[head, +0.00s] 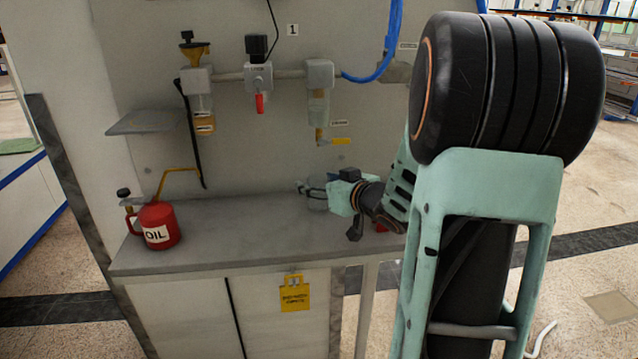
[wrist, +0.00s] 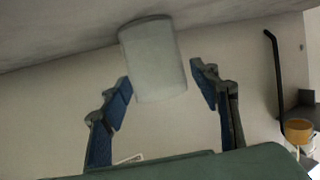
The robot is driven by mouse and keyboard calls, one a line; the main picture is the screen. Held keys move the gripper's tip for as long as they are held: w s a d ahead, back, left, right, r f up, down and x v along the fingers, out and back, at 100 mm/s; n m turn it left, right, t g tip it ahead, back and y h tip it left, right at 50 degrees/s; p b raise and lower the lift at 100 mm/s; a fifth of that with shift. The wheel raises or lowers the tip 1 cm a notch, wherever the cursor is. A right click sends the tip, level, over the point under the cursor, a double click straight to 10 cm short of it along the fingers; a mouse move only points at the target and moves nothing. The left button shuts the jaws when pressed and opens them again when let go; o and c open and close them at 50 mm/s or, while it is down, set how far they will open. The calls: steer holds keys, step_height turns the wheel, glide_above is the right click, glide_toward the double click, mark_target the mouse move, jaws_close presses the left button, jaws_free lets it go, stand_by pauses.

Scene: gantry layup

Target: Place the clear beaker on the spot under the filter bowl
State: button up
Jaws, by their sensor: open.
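The clear beaker (wrist: 153,60) is a pale translucent cylinder. In the wrist view it lies between the two fingers of my open gripper (wrist: 160,80); the left finger is very close to its side, and a small gap shows at the right finger. I cannot tell whether either touches. In the head view my gripper (head: 308,188) is low over the bench top, and the beaker (head: 317,201) is partly hidden by it. The beaker appears to stand on the bench. The filter bowl (head: 319,108) hangs above on the pipe, roughly over the beaker. The marked spot is not visible.
A red oil can (head: 158,226) stands at the left of the bench (head: 230,235). A shelf (head: 143,122) and an amber bowl (head: 204,122) are on the back panel; the amber bowl also shows in the wrist view (wrist: 298,131). The bench middle is clear.

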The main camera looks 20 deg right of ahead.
steer(key=shift+r, duration=0.3)
steer(key=p+v, duration=0.3)
steer(key=v, duration=0.9)
steer(key=shift+f, duration=0.2)
